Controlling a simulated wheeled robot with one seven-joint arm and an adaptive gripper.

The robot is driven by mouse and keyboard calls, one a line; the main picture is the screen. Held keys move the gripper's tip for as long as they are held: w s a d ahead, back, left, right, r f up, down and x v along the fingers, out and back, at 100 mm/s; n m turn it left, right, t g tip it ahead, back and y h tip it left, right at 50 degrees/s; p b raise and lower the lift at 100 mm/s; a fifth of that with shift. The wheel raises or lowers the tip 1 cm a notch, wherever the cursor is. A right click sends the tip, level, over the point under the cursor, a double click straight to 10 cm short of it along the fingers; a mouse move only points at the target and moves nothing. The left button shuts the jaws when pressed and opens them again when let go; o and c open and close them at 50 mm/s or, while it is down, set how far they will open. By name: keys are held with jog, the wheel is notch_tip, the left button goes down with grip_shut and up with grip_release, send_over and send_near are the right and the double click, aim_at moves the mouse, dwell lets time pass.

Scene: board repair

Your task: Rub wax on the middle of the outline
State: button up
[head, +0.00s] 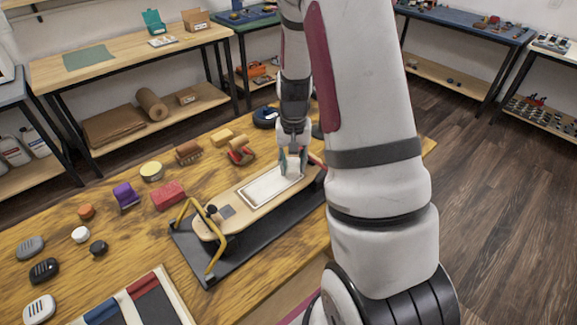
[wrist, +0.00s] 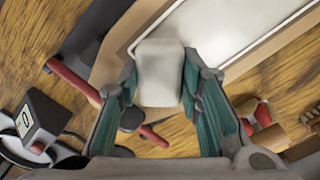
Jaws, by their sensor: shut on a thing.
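My gripper (head: 291,166) is shut on a white block of wax (wrist: 160,62), with a teal finger pad on each side of it. In the head view the wax (head: 293,163) is at the far right end of the pale rectangular outline (head: 262,190) on the wooden board (head: 208,229). In the wrist view the wax covers part of the outline's edge near a corner, and the pale inside (wrist: 225,25) stretches away to the upper right. I cannot tell whether the wax touches the board. The far end of the board is partly hidden by my arm.
The board rests on a dark mat (head: 225,262) with a yellow bar clamp (head: 216,255) at its near end. Brushes, a red block (head: 168,195), a yellow tin (head: 152,171) and a purple item (head: 126,195) lie to the left. A small meter (wrist: 35,122) shows in the wrist view.

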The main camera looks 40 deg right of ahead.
jog(key=shift+r+p, duration=1.75)
jog(key=shift+r, duration=1.2)
jog(key=shift+r+p, duration=0.8)
jog(key=shift+r, duration=0.8)
jog(key=shift+f, duration=0.1)
